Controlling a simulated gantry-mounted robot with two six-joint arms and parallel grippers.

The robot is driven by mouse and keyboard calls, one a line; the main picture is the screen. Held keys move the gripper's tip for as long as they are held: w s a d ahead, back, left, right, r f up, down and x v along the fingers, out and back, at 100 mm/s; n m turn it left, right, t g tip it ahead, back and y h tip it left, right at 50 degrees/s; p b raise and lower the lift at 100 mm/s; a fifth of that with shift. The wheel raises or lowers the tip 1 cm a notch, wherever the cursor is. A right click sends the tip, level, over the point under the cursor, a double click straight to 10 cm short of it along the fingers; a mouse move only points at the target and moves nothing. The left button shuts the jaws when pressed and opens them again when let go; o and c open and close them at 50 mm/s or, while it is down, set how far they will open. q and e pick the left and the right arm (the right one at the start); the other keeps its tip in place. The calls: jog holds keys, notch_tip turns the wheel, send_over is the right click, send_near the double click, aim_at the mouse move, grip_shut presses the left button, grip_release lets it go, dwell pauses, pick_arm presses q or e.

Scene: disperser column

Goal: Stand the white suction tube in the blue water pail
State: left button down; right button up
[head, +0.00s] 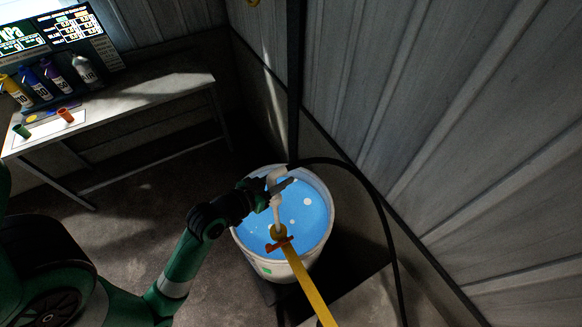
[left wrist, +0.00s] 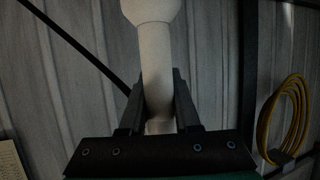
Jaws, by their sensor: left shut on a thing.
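The white suction tube (head: 277,205) is held by my left gripper (head: 283,189) over the blue water pail (head: 324,190). The pail has a pale wall and bright blue water inside. In the left wrist view the tube (left wrist: 154,60) runs up between the two closed fingers (left wrist: 159,105) and has a wider upper part. In the head view a yellow hose (head: 307,285) with a red handle (head: 279,244) crosses the pail's front rim and meets the tube's near end. I cannot tell whether the tube touches the water. My right gripper is not in view.
A bench (head: 160,103) with several bottles and small coloured cylinders stands at the upper left. A black hose (head: 372,190) curves along the metal wall (head: 430,130) to the right of the pail. A coiled yellow hose (left wrist: 285,120) hangs on the wall in the left wrist view.

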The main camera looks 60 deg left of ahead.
pick_arm(q)
notch_tip(320, 180, down, 7)
dwell(0.4)
jog(key=shift+r, duration=3.5)
notch_tip(320, 180, down, 24)
jog(key=b, duration=1.4)
jog(key=shift+w+r, duration=0.1)
jog(key=shift+r, duration=0.1)
